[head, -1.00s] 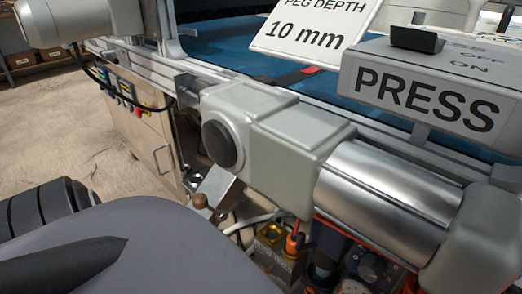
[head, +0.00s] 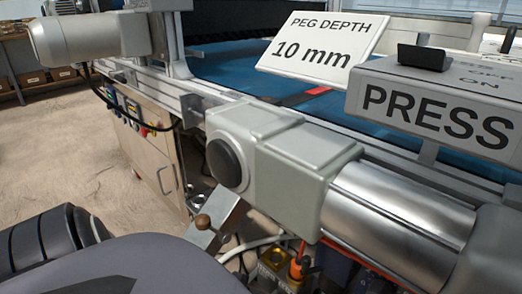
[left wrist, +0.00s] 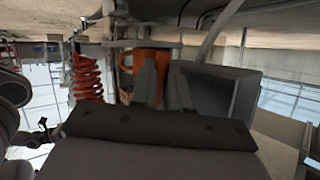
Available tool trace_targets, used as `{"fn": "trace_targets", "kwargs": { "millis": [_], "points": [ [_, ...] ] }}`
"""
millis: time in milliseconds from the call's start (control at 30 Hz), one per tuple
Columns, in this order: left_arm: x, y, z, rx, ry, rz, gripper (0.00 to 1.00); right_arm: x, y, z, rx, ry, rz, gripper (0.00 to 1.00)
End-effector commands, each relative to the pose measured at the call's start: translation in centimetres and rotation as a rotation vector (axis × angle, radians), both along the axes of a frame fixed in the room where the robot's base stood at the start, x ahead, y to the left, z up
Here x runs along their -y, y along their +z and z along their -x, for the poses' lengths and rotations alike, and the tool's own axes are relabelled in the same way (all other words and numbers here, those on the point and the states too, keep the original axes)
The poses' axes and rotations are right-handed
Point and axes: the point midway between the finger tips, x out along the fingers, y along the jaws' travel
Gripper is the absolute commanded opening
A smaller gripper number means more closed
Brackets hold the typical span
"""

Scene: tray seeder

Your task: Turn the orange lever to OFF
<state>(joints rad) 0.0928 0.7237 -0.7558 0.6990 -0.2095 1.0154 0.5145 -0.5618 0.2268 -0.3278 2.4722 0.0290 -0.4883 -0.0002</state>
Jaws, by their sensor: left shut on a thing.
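In the left wrist view, the two dark fingers of my left gripper (left wrist: 162,85) are close together against an orange part (left wrist: 139,62), which I take for the orange lever. The gripper is shut on it; the fingers hide part of it, and the contact is too dark to see clearly. In the head view, a small orange piece (head: 296,268) shows low under the machine, beside a yellow block (head: 273,258); I cannot tell whether it is the same part. My left gripper is hidden in the head view behind my arm and the machine. My right gripper is in neither view.
A grey housing (head: 285,150) and a shiny steel cylinder (head: 395,208) overhang the low area. The PRESS box (head: 440,103) and PEG DEPTH sign (head: 322,50) stand above. An orange coiled hose (left wrist: 87,76) hangs near my left gripper. Open floor (head: 60,150) lies at left.

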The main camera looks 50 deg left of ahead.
Motion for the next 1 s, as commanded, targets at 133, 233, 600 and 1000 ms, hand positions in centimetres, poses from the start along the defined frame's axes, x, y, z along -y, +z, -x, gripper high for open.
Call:
{"fn": "trace_targets", "kwargs": {
  "millis": [133,233,600,1000],
  "points": [
    [-0.06,-0.22,-0.16,0.004,0.004,0.026,0.00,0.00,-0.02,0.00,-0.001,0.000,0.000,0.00],
    [-0.02,-0.30,-0.23,0.008,0.006,0.053,0.00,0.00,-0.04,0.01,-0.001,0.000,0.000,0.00],
    [0.22,-0.29,-0.11,0.013,0.005,0.112,0.00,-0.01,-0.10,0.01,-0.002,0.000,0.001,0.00],
    [0.27,-0.26,-0.08,0.012,0.004,0.113,0.26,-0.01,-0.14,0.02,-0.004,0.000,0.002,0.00]
  ]
}}
